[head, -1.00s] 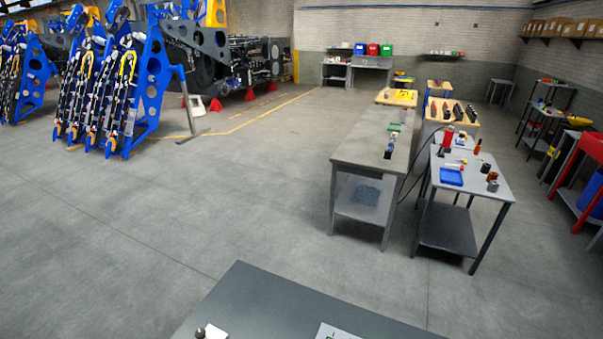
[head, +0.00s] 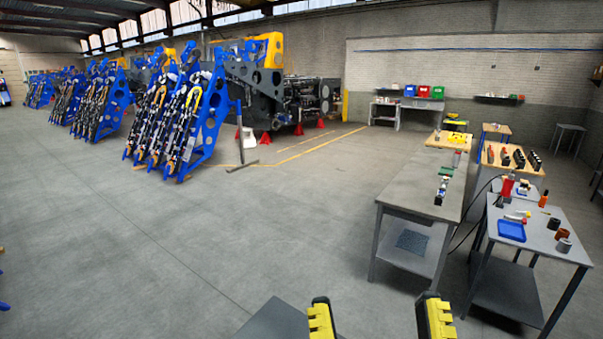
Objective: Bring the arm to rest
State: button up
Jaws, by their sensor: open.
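My gripper (head: 378,320) shows at the bottom of the head view, right of centre. Its two black fingers with yellow pads point up and stand well apart. Nothing shows between them. The rest of my arm is below the picture edge and hidden. The corner of a dark grey table (head: 275,322) shows just left of the fingers. I cannot tell how high the gripper is above that table.
A long grey workbench (head: 400,208) and a smaller table (head: 565,250) with a blue tray (head: 511,230) stand at the right. Blue racks (head: 205,130) and a dark chassis (head: 258,92) stand at the back left. The grey floor (head: 150,250) between is clear.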

notch_tip(320, 180, up, 13)
jog(key=m+p, duration=0.1)
jog(key=p, duration=1.3)
jog(key=shift+w+d+f+g+h, duration=0.2)
jog(key=shift+g+h, duration=0.1)
jog(key=shift+h, duration=0.1)
